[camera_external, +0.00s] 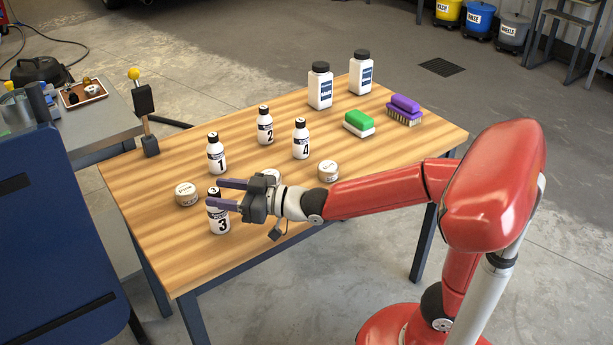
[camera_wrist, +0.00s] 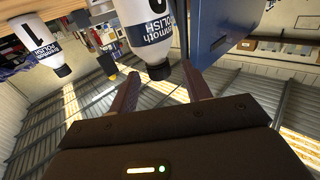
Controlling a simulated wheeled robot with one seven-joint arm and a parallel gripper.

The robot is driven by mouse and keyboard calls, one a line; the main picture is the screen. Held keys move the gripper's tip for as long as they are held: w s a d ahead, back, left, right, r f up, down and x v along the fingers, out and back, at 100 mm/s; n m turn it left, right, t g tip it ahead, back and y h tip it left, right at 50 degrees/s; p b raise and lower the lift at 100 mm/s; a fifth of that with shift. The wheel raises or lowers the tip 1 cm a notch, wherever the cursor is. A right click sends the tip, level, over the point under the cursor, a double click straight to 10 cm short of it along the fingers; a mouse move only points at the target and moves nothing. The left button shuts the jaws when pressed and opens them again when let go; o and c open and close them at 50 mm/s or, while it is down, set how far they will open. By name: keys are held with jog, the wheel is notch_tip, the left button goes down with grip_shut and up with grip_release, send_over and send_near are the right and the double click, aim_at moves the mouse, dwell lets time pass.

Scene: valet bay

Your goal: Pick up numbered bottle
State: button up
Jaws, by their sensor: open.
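The numbered bottles are white with black caps. Bottle 3 (camera_external: 218,219) stands upright near the table's front left edge, partly covered by my gripper (camera_external: 225,194). Bottle 1 (camera_external: 217,158) stands behind it, with bottle 2 (camera_external: 265,129) and bottle 4 (camera_external: 300,145) farther right. My gripper is open, its fingers pointing left at the height of bottle 3's top. In the upside-down wrist view, a polish bottle (camera_wrist: 141,20) has its cap in the gap by the fingertips (camera_wrist: 160,80); bottle 1 (camera_wrist: 35,40) is to the left. I cannot tell whether the fingers touch bottle 3.
Round tins (camera_external: 187,194) (camera_external: 328,171) flank my gripper, and another is partly hidden behind it. Two large white bottles (camera_external: 320,88) (camera_external: 361,73), a green brush (camera_external: 359,122) and a purple brush (camera_external: 404,109) stand at the back. A blue panel (camera_external: 55,200) is left of the table.

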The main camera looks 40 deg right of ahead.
jog(key=shift+x, duration=1.25)
grip_shut()
